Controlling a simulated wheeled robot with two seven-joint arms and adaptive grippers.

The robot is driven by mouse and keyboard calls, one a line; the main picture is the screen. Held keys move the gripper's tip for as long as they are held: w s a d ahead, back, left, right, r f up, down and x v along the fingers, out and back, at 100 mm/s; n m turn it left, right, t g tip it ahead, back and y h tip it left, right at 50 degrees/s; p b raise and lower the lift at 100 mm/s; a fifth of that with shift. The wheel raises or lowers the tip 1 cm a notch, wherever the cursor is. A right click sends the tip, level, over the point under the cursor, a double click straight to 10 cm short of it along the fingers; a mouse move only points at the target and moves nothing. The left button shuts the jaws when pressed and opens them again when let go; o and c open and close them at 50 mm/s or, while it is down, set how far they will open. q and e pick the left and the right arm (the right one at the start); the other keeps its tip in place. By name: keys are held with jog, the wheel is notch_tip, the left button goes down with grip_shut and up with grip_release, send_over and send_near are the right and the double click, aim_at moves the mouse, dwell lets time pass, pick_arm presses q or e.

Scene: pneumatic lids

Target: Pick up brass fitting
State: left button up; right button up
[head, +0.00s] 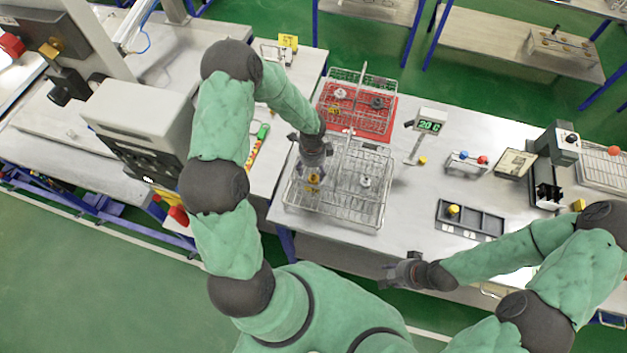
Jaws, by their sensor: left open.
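A small brass-coloured fitting (313,183) lies in the left part of the near wire basket (337,215). My left gripper (314,174) points down into this basket, open, with its fingertips right at the fitting. Whether the fingers touch it is too small to tell.
A grey part (365,182) lies in the near basket. Behind it, another wire basket stands on a red mat (382,125) with several small parts. A display (430,122) on a stand and a dark tray (483,222) are to the right. Bare table lies between basket and tray.

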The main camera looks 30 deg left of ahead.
aim_at(314, 175)
pick_arm(q)
jog(key=shift+s+d+f, duration=0.1)
jog(key=shift+f, duration=0.2)
jog(key=f+b, duration=0.1)
jog(key=f, duration=0.1)
jog(key=f+b, duration=0.2)
jog(key=shift+w+f+b, duration=0.2)
jog(key=shift+f+b, duration=0.1)
jog(key=shift+r, duration=0.1)
jog(key=shift+c, duration=0.3)
grip_shut()
